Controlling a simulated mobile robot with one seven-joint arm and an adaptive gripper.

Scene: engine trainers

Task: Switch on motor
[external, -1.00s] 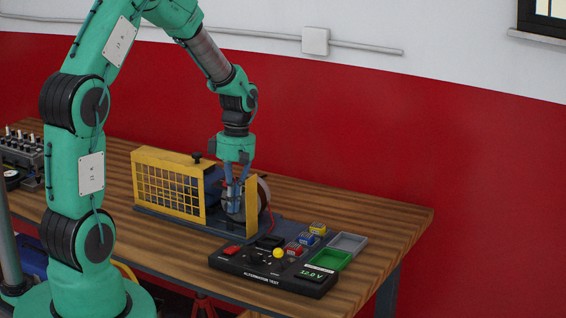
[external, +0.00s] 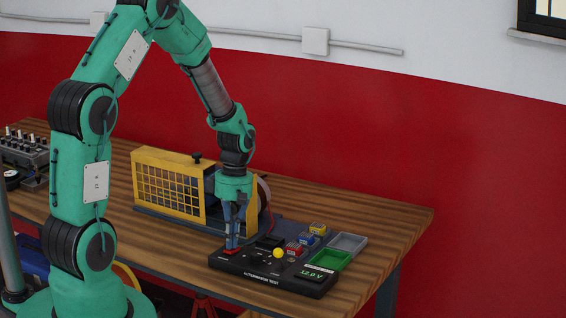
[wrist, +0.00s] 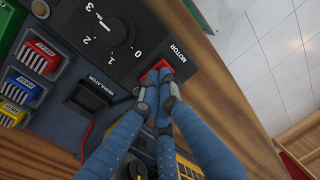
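The red motor switch (external: 231,252) is on the left end of the black alternator test panel (external: 310,290). In the wrist view the red switch (wrist: 162,67) shows beside the word MOTOR, just beyond my fingertips. My gripper (external: 232,245) points down over the switch, its fingers together and nothing seen between them. In the wrist view the gripper (wrist: 158,86) covers part of the switch. The tips look to be at or touching it; whether it is pressed is hidden.
A dial numbered 0 to 3 (wrist: 105,20) and a regulator socket (wrist: 91,95) are near the switch. The yellow-caged motor rig (external: 168,185) is behind. The table's right end is clear.

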